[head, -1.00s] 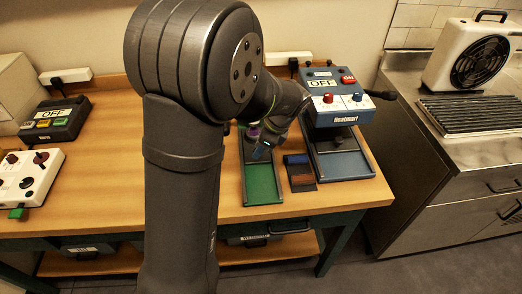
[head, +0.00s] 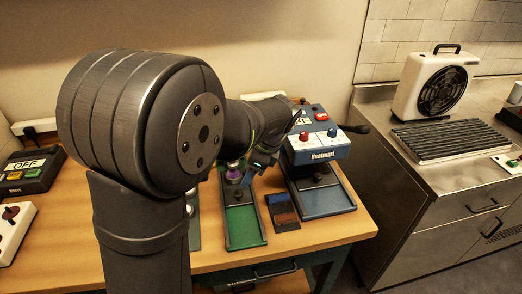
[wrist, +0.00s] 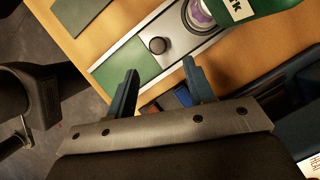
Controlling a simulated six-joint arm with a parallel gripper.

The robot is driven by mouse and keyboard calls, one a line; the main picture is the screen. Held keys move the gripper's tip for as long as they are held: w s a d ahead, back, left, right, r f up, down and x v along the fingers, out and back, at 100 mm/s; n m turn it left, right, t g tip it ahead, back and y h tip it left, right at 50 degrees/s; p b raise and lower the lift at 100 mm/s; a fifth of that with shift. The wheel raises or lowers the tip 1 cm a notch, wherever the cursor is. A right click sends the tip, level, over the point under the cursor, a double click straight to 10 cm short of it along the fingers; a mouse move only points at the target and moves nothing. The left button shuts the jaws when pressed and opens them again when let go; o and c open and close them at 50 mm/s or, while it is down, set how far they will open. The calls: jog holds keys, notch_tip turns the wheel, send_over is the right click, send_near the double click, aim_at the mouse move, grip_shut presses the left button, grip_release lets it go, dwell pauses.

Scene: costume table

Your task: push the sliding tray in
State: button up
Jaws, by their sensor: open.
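A green-floored rail base (head: 243,228) lies on the wooden table, with a sliding tray (wrist: 180,40) between its pale rails. The tray is a grey plate with a round black knob (wrist: 157,45) and a purple-ringed part (wrist: 200,14) behind it. Bare green floor (wrist: 128,62) shows in front of the plate. My gripper (wrist: 160,68) is open and empty, its fingertips close to the knob and either side of its line. Whether they touch anything I cannot tell. In the head view my gripper (head: 256,168) is small and partly merged with the green device.
Right of the green base lies a small blue and brown block (head: 283,211). Beyond it stands the Heatmart machine (head: 316,150) with a blue rail base (head: 328,202). A dark OFF button box (head: 30,170) is at left. A fan heater (head: 436,86) stands on the steel counter.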

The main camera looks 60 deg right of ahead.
jog(key=v, duration=0.9)
jog(key=shift+r, duration=0.15)
jog(key=shift+d, duration=0.1)
